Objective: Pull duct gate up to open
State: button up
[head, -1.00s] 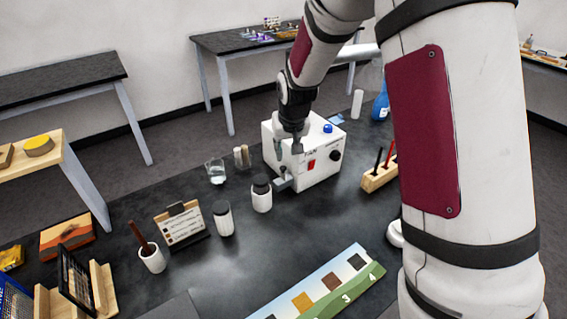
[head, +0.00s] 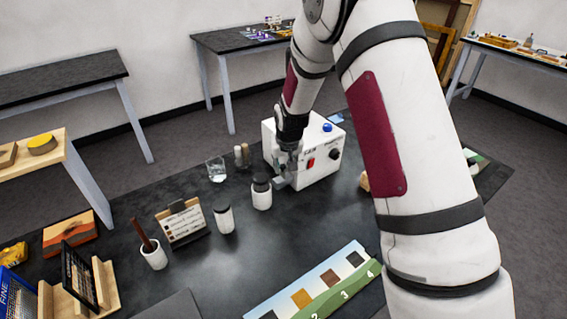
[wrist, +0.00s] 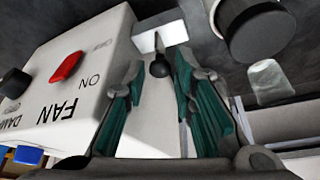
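A white box (head: 315,172) marked FAN, with a red switch (head: 311,163), a blue button and a black knob, stands on the dark bench. In the wrist view the box (wrist: 85,75) fills the left side. A small duct (head: 281,183) sticks out of its left front side. In the wrist view a small dark ball-ended handle (wrist: 160,68), which looks like the duct gate's, lies between my fingertips. My gripper (wrist: 158,80) is open, with green pads on either side of the handle and gaps showing. In the head view my gripper (head: 288,165) is low beside the box.
A black-lidded jar (head: 261,193) stands close left of the duct, with a second jar (head: 223,217) further left. A glass beaker (head: 216,169) is behind them. A sample strip (head: 320,285) lies in front. Bare bench lies between.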

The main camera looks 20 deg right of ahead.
grip_shut()
jog(key=shift+r, duration=1.2)
jog(key=shift+o, duration=1.1)
grip_release()
jog(key=shift+r, duration=0.1)
jog(key=v, duration=1.1)
jog(key=shift+s+r, duration=0.15)
jog(key=shift+r, duration=0.25)
